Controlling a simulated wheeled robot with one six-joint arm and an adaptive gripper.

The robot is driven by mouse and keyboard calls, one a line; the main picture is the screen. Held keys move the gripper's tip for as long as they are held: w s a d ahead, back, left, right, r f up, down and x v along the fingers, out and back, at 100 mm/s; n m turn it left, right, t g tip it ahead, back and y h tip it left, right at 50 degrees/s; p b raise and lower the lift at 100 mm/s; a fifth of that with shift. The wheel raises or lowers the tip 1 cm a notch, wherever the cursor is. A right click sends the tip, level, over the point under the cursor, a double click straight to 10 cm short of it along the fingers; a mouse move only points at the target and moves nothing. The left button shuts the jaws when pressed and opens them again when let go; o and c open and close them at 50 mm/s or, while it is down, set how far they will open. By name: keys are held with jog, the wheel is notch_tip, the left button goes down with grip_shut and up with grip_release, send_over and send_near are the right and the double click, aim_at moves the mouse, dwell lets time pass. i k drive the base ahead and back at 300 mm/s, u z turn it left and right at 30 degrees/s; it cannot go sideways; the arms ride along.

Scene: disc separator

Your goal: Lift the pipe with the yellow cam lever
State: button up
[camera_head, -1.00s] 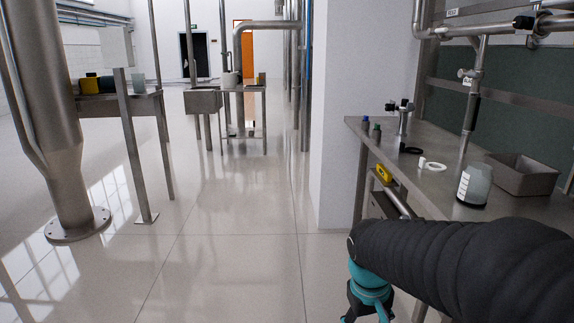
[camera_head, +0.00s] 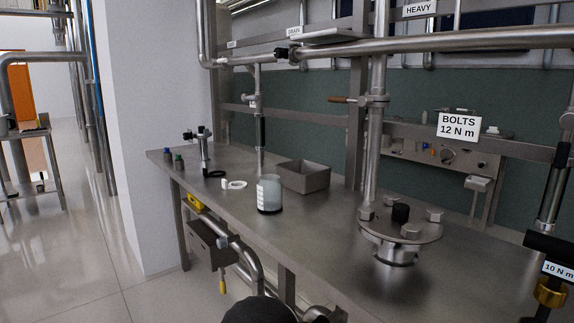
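No pipe with a clear yellow cam lever can be picked out. A curved steel pipe (camera_head: 246,258) runs below the front edge of the bench. A small yellow piece (camera_head: 222,286) hangs beside it under a grey box (camera_head: 208,243); I cannot tell whether it is a lever or joined to the pipe. A yellow item (camera_head: 195,203) sits under the bench edge farther left. At the right edge, a black tool labelled 10 N m carries a brass-yellow collar (camera_head: 550,293). My gripper is not in view; only a dark part of my arm shows at the bottom.
The steel bench (camera_head: 300,235) holds a jar (camera_head: 269,195), a grey bin (camera_head: 303,177), a white ring (camera_head: 235,185) and a bolted flange (camera_head: 400,230). A vertical pipe (camera_head: 377,120) rises above the flange. A horizontal pipe (camera_head: 450,43) crosses overhead. The floor at left is open.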

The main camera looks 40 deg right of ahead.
aim_at(221, 270)
jog(key=k, duration=0.5)
jog(key=u, duration=0.7)
jog(key=i, duration=1.35)
jog(key=z, duration=5.15)
